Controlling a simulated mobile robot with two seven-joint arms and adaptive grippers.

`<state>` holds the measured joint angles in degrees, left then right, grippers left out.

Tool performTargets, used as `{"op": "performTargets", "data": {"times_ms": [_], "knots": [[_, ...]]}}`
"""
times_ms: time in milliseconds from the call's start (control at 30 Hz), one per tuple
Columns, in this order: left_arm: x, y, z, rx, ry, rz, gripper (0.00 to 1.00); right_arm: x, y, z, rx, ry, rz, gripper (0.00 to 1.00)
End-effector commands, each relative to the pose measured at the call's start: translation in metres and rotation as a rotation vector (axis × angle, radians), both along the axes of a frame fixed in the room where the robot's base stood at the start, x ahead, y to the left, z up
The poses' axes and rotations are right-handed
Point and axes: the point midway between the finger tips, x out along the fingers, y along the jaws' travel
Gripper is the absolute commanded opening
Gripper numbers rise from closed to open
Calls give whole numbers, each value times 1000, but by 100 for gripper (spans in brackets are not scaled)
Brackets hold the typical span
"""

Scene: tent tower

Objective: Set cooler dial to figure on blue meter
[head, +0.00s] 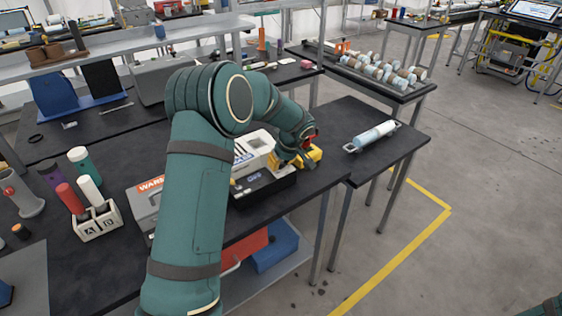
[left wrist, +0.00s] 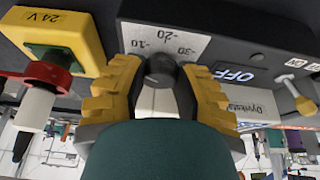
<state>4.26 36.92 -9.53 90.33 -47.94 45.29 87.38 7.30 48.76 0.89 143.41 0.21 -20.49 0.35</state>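The cooler is a black box (head: 268,190) on the dark bench in the head view. In the left wrist view its panel (left wrist: 225,35) shows upside down, with a white scale plate (left wrist: 140,37) marked -10, -20 and -30, and a lit OFF display (left wrist: 232,74). The black dial knob (left wrist: 161,70) sits below the scale. My left gripper (left wrist: 162,88) has its yellow fingers on both sides of the knob, apparently touching it. I cannot pick out the blue meter. My right gripper is not in view.
A yellow 24V box (left wrist: 60,40) with a red-ringed plug (left wrist: 45,75) stands close beside the cooler. A small yellow-handled lever (left wrist: 296,63) is on the cooler panel. A metal-capped cylinder (head: 372,137) lies on the right table.

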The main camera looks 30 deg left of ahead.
Motion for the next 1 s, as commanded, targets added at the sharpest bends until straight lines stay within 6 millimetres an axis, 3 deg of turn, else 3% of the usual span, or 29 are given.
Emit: {"op": "performTargets", "data": {"times_ms": [367,1000], "knots": [[-1,0,-2,0,0,-66,0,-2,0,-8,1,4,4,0],[-2,0,-1,-2,1,-458,0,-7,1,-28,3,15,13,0]]}}
